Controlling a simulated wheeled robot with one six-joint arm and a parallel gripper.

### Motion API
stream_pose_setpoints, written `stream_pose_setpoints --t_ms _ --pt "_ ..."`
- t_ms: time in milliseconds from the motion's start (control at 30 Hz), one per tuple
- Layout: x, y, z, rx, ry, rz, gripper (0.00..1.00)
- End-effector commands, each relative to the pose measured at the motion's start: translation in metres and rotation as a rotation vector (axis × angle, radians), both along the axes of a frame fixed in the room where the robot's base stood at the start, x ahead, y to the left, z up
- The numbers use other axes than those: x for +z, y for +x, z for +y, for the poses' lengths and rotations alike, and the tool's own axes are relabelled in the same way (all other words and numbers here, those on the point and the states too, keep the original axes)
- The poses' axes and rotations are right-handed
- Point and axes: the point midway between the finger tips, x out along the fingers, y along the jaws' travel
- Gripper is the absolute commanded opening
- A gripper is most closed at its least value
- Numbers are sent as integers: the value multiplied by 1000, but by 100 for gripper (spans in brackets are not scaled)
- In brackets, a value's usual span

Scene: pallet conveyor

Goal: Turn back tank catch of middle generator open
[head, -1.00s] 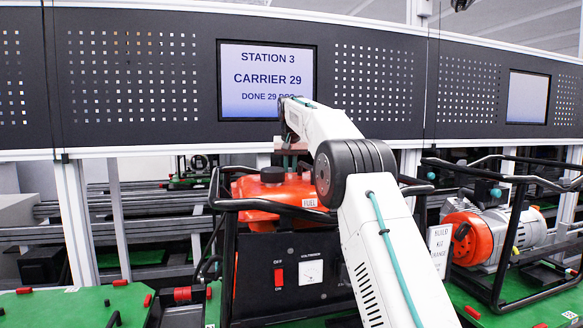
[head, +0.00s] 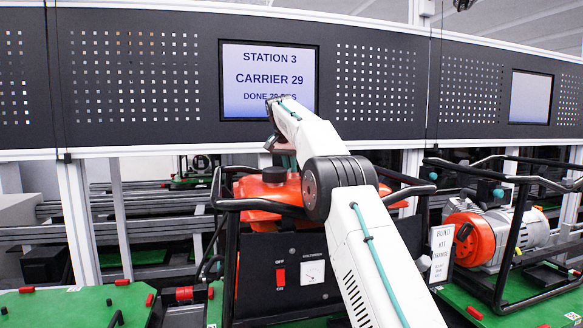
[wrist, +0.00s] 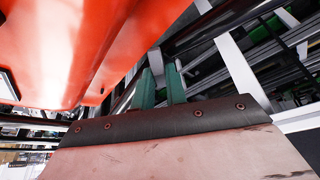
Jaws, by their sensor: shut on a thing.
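The middle generator has a red tank (head: 252,192) with a black cap (head: 274,174) on top, a black front panel (head: 290,262) and a black tube frame. The red tank fills the upper left of the wrist view (wrist: 90,50). My gripper (head: 284,160) is behind the tank's top, mostly screened by my own arm. In the wrist view its two green fingers (wrist: 162,68) reach down beside the tank's back, close together and shut on the back tank catch.
Black frame bars of the generator run close around the tank. A second generator with a red-orange end (head: 465,238) stands at the right, with a white sign (head: 440,250) beside it. A screen (head: 268,80) hangs on the dark panel behind. Green pallets (head: 70,305) lie in front.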

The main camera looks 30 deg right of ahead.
Motion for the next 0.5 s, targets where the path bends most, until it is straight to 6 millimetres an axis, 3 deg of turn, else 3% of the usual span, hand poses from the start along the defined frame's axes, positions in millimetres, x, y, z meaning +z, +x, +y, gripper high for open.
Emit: stream_pose_setpoints --t_ms 267,300,333,500 --pt "0 -1 -1 -2 -2 1 0" --pt "0 -1 -1 -2 -2 1 25" --pt "0 -1 -1 -1 -1 0 33" --pt "0 0 0 1 -1 1 35"
